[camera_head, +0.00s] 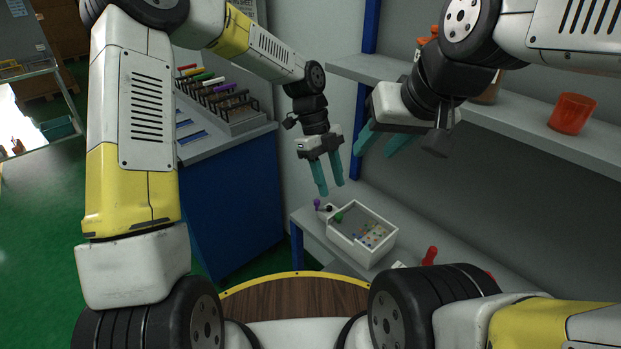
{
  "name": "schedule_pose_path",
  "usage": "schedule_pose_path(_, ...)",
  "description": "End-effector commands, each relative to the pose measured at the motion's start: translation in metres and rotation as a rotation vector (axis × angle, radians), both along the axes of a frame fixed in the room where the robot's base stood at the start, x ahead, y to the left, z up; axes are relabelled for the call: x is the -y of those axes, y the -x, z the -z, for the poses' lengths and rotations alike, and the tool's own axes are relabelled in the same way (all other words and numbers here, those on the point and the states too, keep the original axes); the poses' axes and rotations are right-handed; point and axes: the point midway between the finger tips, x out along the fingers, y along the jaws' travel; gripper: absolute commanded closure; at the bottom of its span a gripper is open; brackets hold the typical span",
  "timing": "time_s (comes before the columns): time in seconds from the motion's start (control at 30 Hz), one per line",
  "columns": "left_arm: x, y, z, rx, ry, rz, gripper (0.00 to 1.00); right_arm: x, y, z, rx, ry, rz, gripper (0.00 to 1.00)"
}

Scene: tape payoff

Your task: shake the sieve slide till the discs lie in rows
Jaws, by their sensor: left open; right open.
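The sieve slide (350,242) is a white open-topped box on the bench, in the lower middle of the head view. Several small coloured discs (371,236) lie inside it, towards its right part; whether they form rows is too small to tell. A green piece (338,217) and a purple-topped piece (317,203) show at its left end. My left gripper (331,190) is open and empty, pointing down above the box's left end. My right gripper (376,147) is open and empty, higher up and to the right, in front of the shelf.
The bench (312,229) is narrow, with a red object (430,256) right of the box. An orange-red cup (571,113) stands on the shelf (500,108) above. A blue cabinet (231,200) with a rack of coloured items (222,99) stands left.

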Motion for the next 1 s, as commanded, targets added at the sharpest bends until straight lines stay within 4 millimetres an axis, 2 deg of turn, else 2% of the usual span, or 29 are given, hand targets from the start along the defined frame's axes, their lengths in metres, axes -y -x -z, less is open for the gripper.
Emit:
schedule_pose_path(0.17, 0.006, 0.008, 0.012, -0.004, 0.002, 0.027, 0.59, 0.000, 0.000, 0.000, 0.001, 0.000, 0.000, 0.59)
schedule_pose_path(0.4, 0.015, 0.020, 0.048, -0.004, 0.002, 0.024, 0.59, 0.000, 0.000, 0.000, 0.001, 0.000, 0.000, 0.59)
schedule_pose_path(0.6, 0.020, 0.026, 0.069, -0.002, 0.002, 0.024, 0.59, 0.000, 0.000, 0.000, 0.001, 0.000, 0.000, 0.59)
schedule_pose_path(0.93, 0.021, 0.026, 0.073, -0.001, 0.002, 0.021, 0.59, 0.000, 0.000, 0.000, 0.001, 0.000, 0.000, 0.59)
schedule_pose_path(1.0, 0.021, 0.026, 0.073, -0.001, 0.002, 0.021, 0.71, 0.000, 0.000, 0.000, 0.001, 0.000, 0.000, 0.59)
